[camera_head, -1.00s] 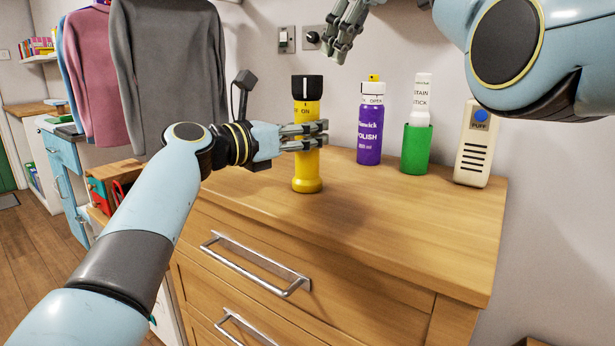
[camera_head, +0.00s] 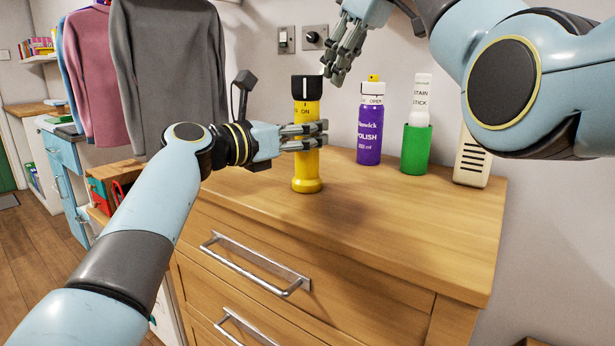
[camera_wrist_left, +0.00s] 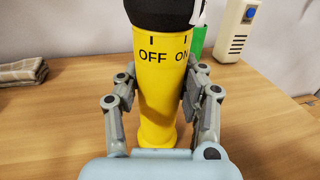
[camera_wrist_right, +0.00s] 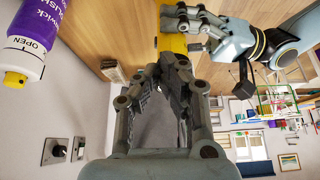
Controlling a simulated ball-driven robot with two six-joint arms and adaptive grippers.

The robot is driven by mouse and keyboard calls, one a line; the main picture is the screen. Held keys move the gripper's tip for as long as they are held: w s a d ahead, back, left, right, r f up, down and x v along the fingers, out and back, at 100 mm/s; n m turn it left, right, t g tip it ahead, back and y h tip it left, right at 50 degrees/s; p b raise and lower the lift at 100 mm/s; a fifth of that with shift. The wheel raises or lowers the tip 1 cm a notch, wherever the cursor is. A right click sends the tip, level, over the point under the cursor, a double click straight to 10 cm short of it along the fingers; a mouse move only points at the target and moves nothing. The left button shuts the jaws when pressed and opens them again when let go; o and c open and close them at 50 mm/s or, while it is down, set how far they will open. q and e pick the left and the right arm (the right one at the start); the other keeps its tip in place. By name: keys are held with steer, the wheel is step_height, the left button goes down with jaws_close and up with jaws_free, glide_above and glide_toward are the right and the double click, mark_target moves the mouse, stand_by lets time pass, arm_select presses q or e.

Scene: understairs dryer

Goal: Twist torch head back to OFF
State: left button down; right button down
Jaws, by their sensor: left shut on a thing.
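A yellow torch (camera_head: 307,172) with a black head (camera_head: 307,88) stands upright on the wooden dresser top. My left gripper (camera_head: 322,136) is shut around its yellow body, below the head. In the left wrist view, the torch body (camera_wrist_left: 160,100) shows the words OFF and ON under the black head (camera_wrist_left: 165,14); a white mark on the head is at its right, near ON. My right gripper (camera_head: 333,78) is in the air above and to the right of the torch, apart from it. In the right wrist view its fingers (camera_wrist_right: 172,62) appear parted, with nothing clearly held.
A purple polish can (camera_head: 370,135), a green holder (camera_head: 415,150) with a white stick, and a cream device (camera_head: 470,165) stand right of the torch by the wall. Clothes (camera_head: 175,70) hang at left. The dresser's front top (camera_head: 390,220) is clear.

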steer(key=shift+w+a, duration=0.1)
steer(key=shift+a, duration=0.5)
